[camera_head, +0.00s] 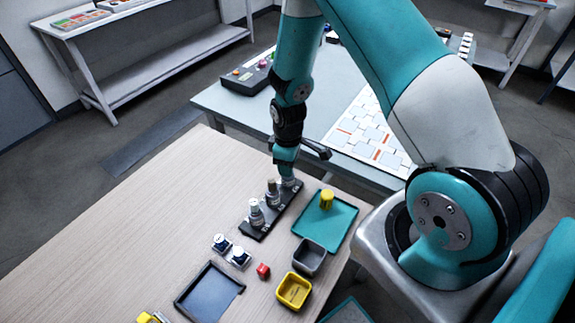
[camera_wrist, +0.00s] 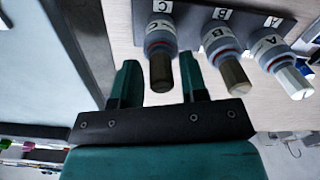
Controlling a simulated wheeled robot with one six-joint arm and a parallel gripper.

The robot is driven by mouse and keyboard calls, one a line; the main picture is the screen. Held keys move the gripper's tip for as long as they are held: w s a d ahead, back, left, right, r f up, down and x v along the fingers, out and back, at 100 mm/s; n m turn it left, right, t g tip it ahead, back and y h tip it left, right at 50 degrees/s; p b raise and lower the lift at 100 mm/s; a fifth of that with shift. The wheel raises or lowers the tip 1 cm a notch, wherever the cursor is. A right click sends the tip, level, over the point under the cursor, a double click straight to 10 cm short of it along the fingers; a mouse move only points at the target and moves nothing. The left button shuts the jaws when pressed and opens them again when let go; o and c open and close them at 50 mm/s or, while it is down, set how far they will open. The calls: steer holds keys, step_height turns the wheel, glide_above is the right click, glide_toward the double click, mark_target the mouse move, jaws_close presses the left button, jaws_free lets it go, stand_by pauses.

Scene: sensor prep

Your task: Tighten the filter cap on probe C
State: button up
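A dark rack (camera_head: 262,229) on the wooden table holds three upright probes in a row. My gripper (camera_wrist: 159,75) is open, pointing down over probe C. Its fingers appear on either side of the cap with gaps showing; contact is not visible.
Right of the rack is a teal tray (camera_head: 341,222) bearing a yellow cylinder (camera_head: 327,199). The table's left side is clear.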

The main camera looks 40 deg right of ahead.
steer(key=c, duration=0.6)
steer(key=shift+o, duration=0.2)
steer(key=m, duration=1.2)
steer(key=o, duration=0.6)
steer(key=shift+c, duration=0.2)
steer(key=o, duration=0.8)
